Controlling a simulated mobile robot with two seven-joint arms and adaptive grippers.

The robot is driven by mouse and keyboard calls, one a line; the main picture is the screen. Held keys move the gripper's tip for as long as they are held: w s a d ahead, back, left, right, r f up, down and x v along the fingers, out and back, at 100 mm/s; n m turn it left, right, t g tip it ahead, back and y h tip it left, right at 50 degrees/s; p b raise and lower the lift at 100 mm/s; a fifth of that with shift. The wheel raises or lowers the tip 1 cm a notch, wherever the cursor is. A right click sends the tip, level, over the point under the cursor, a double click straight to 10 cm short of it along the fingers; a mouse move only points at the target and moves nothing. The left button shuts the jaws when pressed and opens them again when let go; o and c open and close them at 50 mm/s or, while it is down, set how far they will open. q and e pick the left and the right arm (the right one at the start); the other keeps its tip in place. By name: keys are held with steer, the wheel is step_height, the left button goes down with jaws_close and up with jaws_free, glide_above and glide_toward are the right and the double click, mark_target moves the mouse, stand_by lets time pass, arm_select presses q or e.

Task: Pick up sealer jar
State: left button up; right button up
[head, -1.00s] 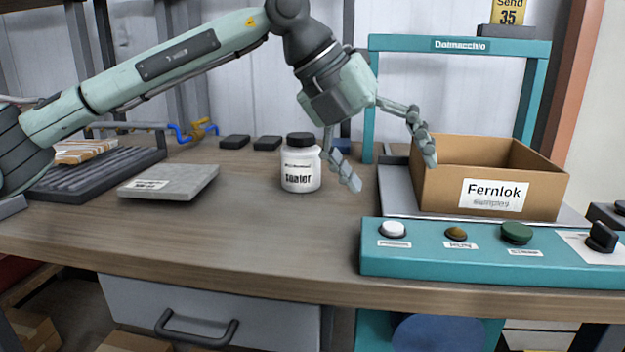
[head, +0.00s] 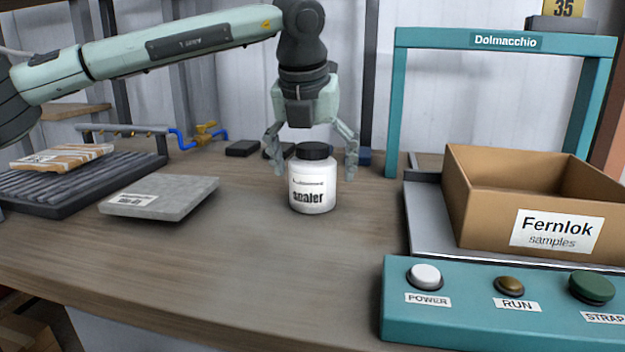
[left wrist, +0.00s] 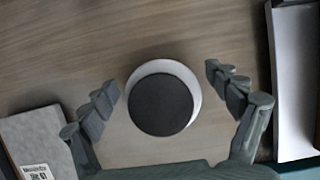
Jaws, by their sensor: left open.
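In the left wrist view the jar's black lid (left wrist: 160,104) sits between the open fingertips (left wrist: 160,90), with a gap on both sides. The fingers do not appear to touch the jar. My right gripper is not in view.
A grey slab (head: 160,196) lies left of the jar. A cardboard box (head: 480,215) marked Fernlok stands at right under a teal frame (head: 400,100). A teal button panel (head: 450,310) is at front right. The bench in front of the jar is clear.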

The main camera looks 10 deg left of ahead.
mark_target(315, 142)
arm_select(q)
steer(key=shift+w+f, duration=0.1)
steer(key=shift+f, duration=0.1)
steer(key=c, duration=1.5)
steer(key=shift+r, duration=0.15)
step_height(315, 142, up, 4)
steer(key=s+a+r, duration=0.1)
steer(key=a+r, duration=0.1)
steer(key=a, duration=0.1)
steer(key=a+r, duration=0.2)
steer(key=a, duration=0.2)
steer(key=s+a+r, duration=0.1)
steer(key=a+r, duration=0.1)
steer(key=a, duration=0.2)
steer(key=shift+s+a+r, duration=0.15)
steer(key=shift+s+r, duration=0.15)
steer(key=shift+r, duration=0.1)
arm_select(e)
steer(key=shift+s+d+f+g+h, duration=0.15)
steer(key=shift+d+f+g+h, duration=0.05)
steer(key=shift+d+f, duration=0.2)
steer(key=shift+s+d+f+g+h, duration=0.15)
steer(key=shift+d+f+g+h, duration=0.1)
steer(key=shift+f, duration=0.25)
